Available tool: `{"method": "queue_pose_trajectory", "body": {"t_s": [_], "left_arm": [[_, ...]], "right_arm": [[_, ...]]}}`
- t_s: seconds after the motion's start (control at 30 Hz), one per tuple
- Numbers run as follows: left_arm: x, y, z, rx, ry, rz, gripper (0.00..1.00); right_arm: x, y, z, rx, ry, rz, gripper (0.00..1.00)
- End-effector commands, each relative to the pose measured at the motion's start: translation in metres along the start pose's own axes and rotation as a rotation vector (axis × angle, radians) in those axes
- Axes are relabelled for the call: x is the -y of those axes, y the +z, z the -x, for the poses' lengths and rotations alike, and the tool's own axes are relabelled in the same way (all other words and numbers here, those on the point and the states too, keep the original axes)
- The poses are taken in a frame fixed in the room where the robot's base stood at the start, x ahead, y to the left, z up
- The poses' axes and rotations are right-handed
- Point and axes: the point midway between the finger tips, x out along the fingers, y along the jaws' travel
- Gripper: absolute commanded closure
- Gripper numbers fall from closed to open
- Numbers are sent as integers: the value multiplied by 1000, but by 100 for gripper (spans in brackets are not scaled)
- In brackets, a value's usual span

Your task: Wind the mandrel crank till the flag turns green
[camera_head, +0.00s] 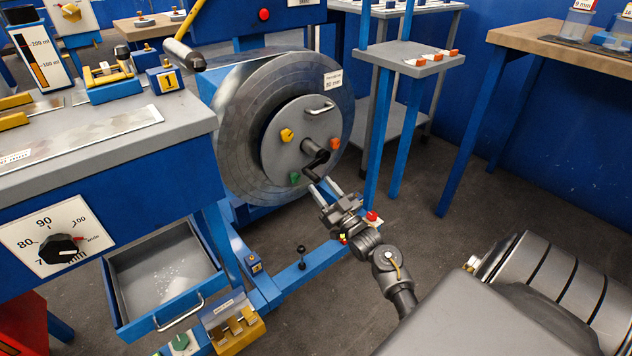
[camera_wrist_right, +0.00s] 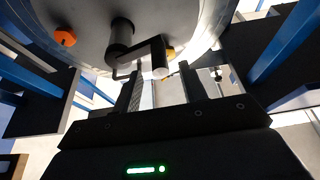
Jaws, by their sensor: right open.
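The mandrel (camera_head: 275,160) is a grey round face plate on a large metal drum. Its black crank (camera_head: 317,160) sticks out from the hub; in the right wrist view the crank (camera_wrist_right: 138,49) shows a thick hub and a bent arm with a grip. My right gripper (camera_head: 327,188) is open just below and in front of the crank. In the right wrist view my right gripper (camera_wrist_right: 162,92) has its fingers apart, with the crank grip's end near the gap; contact is unclear. I cannot make out a flag for certain. My left gripper is out of view.
Yellow (camera_head: 286,135), orange (camera_head: 334,143) and green (camera_head: 294,177) knobs sit on the face plate, around the crank. A bench with an open drawer (camera_head: 165,275) stands left. A small grey stand (camera_head: 410,57) is close on the right. Floor is clear further right.

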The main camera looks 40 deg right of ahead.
Motion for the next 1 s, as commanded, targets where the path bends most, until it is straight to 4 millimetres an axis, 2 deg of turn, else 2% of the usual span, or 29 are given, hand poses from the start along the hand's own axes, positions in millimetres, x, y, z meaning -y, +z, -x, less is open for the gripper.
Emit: {"method": "queue_pose_trajectory", "body": {"t_s": [0.1,0.23,0.63,0.93,1.0], "left_arm": [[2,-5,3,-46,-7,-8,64],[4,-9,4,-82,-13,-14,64],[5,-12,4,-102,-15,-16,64],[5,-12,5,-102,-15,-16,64],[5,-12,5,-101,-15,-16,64]], "right_arm": [[0,1,-18,-1,0,-1,58],[0,1,-31,0,-1,0,58],[0,0,-37,2,0,1,59],[0,0,-37,2,0,1,98],[0,0,-37,2,0,1,100]]}}
